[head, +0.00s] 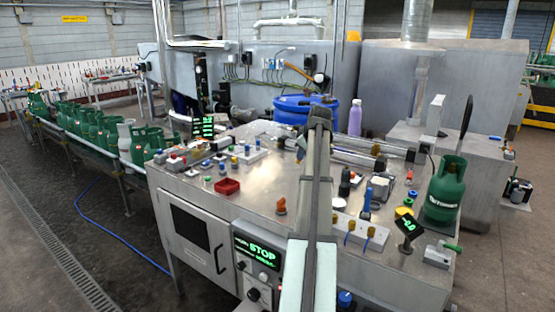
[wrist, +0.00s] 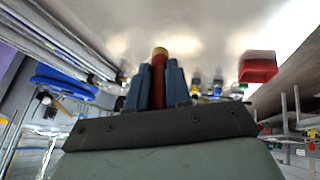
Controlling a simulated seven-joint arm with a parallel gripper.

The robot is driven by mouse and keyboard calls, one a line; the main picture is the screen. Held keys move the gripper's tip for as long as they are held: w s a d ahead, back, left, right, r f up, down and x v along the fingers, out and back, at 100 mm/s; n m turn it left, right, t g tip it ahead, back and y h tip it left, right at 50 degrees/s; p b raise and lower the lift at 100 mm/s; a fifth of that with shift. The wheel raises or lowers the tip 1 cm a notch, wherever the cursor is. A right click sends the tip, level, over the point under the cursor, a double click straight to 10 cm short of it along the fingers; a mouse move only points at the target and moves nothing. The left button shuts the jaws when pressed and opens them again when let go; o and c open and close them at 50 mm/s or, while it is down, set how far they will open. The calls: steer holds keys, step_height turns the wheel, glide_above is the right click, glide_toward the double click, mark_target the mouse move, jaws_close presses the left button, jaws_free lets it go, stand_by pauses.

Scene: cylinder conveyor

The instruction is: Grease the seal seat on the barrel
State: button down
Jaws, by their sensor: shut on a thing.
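My gripper (wrist: 160,70) is shut on a dark red stick (wrist: 158,87) with a yellow end, held between two blue fingers in the wrist view. A blue barrel (head: 291,113) stands behind the far edge of the metal bench in the head view, partly hidden by my arm. What looks like the same barrel (wrist: 62,80) is at the left of the wrist view, apart from my gripper. In the head view my arm hides the fingers and the stick. I cannot make out a seal seat or any grease.
The metal bench (head: 262,190) holds a red bin (head: 227,186), several small fittings and a white block (head: 360,232) with blue-topped parts. A green gas cylinder (head: 445,190) stands at the right. A purple bottle (head: 355,118) is at the back. Several green cylinders line the conveyor at left.

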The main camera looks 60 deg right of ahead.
steer(key=s+d+r, duration=0.3)
steer(key=s+d, duration=0.1)
steer(key=s, duration=0.5)
steer(key=s+d+r, duration=0.2)
steer(key=s+d, duration=0.2)
steer(key=s, duration=0.5)
steer(key=s+d+r, duration=0.3)
steer(key=s+d, duration=0.1)
steer(key=s, duration=0.5)
steer(key=shift+y, duration=0.3)
steer(key=f, duration=0.5)
steer(key=shift+s+d, duration=0.1)
steer(key=shift+s, duration=0.3)
